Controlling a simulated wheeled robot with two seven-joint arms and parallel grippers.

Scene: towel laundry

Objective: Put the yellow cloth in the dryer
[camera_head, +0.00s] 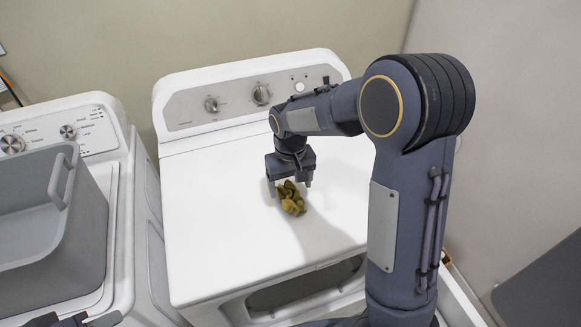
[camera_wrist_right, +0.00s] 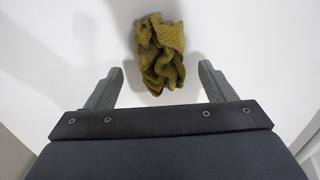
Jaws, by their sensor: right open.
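The yellow cloth (camera_head: 291,199) lies crumpled on the white top of the dryer (camera_head: 200,230). It also shows in the right wrist view (camera_wrist_right: 160,52), just beyond and between the fingertips. My right gripper (camera_head: 290,187) is open and points down at the cloth, with its fingers apart on either side and not closed on it. The dryer's front opening (camera_head: 305,288) shows at the lower edge of the head view, dark inside. Only a small dark part of my left gripper (camera_head: 75,321) shows at the bottom left, and its jaws cannot be made out.
A grey basket (camera_head: 85,235) stands on the white washing machine (camera_head: 125,170) at the left. The dryer's control panel with knobs (camera_head: 240,95) rises at the back. Walls stand behind and to the right. The dryer top around the cloth is clear.

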